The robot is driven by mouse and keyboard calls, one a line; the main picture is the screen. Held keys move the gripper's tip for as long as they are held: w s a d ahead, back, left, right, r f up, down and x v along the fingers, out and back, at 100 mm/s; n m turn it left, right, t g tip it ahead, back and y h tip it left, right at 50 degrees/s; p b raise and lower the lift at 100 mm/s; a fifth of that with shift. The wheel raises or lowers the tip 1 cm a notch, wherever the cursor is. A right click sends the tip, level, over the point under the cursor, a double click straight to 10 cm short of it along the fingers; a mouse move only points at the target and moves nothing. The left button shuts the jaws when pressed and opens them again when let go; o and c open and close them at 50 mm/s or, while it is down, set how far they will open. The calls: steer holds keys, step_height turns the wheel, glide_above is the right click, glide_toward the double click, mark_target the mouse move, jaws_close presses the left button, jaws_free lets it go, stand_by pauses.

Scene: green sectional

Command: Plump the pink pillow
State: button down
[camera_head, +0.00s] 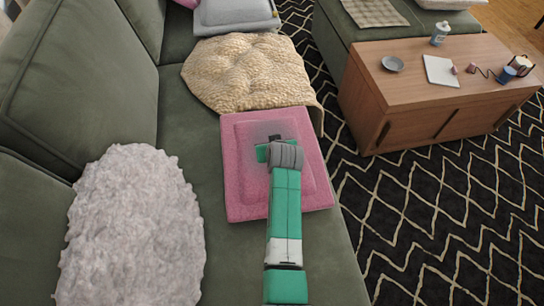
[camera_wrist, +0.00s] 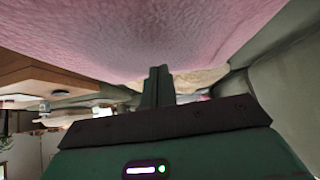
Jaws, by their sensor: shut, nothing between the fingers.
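The pink pillow (camera_head: 247,185) lies flat on the green sofa seat in the head view. It is square with a raised middle and a flat border. My green arm reaches over it from the front, and my gripper (camera_head: 276,140) is at the pillow's far part, hiding some of its surface. In the wrist view, the pillow's pink fabric (camera_wrist: 130,35) fills the top of the picture. My gripper's fingers (camera_wrist: 159,75) are together there, with nothing seen between them, and their tips meet the pillow's edge in the picture. I cannot tell whether they press into it.
A shaggy pale pillow (camera_head: 132,230) lies at the near left. A cream textured throw or pillow (camera_head: 248,73) lies just beyond the pink one, with a grey pillow (camera_head: 235,14) farther back. A wooden coffee table (camera_head: 400,85) with small items stands right, on a black patterned rug (camera_head: 440,210).

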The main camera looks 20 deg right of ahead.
steer(key=shift+s+f, duration=0.15)
steer(key=shift+f, duration=0.25)
steer(key=shift+r+p, duration=0.75)
steer(key=shift+r, duration=0.15)
steer(key=shift+f, duration=0.15)
steer(key=shift+f+b, duration=0.4)
steer(key=shift+b, duration=0.1)
steer(key=shift+f, duration=0.2)
stand_by(0.4)
